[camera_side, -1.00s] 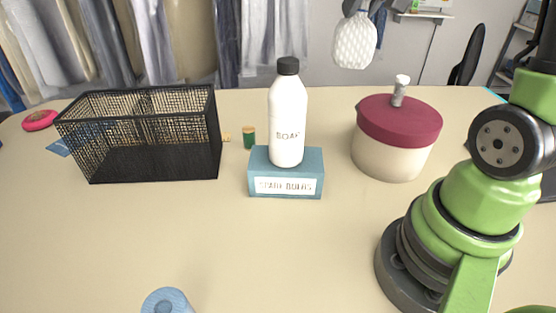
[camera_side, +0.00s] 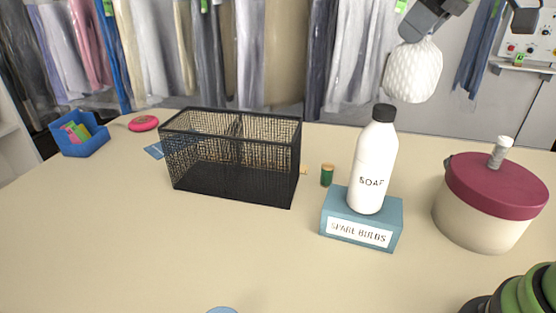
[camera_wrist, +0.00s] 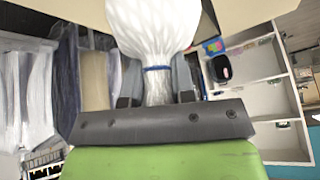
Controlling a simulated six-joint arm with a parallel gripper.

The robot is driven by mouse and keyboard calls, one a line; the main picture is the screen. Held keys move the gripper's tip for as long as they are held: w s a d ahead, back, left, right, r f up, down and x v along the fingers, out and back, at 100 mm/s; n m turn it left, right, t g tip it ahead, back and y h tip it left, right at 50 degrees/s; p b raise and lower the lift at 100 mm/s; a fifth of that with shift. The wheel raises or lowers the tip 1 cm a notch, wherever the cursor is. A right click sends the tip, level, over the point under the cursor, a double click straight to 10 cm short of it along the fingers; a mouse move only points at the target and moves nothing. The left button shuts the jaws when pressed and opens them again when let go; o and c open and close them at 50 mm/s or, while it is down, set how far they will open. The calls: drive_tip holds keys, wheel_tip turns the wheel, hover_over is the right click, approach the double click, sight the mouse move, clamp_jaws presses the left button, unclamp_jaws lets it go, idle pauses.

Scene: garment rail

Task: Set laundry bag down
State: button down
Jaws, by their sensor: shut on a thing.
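The laundry bag (camera_side: 412,72) is white with a quilted texture and hangs below my gripper (camera_side: 420,34) in the side view, clear of the table. In the wrist view the white laundry bag (camera_wrist: 152,28) has a blue tie around its neck (camera_wrist: 157,69). My gripper (camera_wrist: 156,92) is shut on the gathered neck just behind that tie. In the side view the bag appears above the soap bottle, with a gap between them. Its distance in depth from the bottle is hard to tell.
A black mesh basket (camera_side: 232,180) stands left of a white soap bottle (camera_side: 373,165) on a teal box (camera_side: 362,220). A red-lidded pot (camera_side: 490,215) stands right. A blue tray (camera_side: 78,137) and pink disc (camera_side: 143,123) sit far left. The front-left table (camera_side: 130,240) is clear.

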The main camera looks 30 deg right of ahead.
drive_tip(key=w+a+f+n+g+y, duration=0.2)
drive_tip(key=w+a+f+n+g, duration=0.1)
drive_tip(key=a+n, duration=0.45)
drive_tip(key=w+a+f+n+g+y, duration=0.1)
drive_tip(key=w+a+f+n+g, duration=0.2)
drive_tip(key=a+n, duration=0.45)
drive_tip(key=s+a+f+n+g, duration=0.1)
drive_tip(key=s+a+f+n, duration=0.15)
drive_tip(key=a+f, duration=0.3)
drive_tip(key=s+a+f+n, duration=0.1)
drive_tip(key=s+a+f, duration=0.3)
drive_tip(key=f, duration=0.2)
wheel_tip(320, 180, down, 11)
drive_tip(key=shift+a, duration=0.35)
drive_tip(key=shift+s, duration=0.1)
drive_tip(key=c, duration=1)
unclamp_jaws()
drive_tip(key=shift+f, duration=0.1)
drive_tip(key=shift+o, duration=0.2)
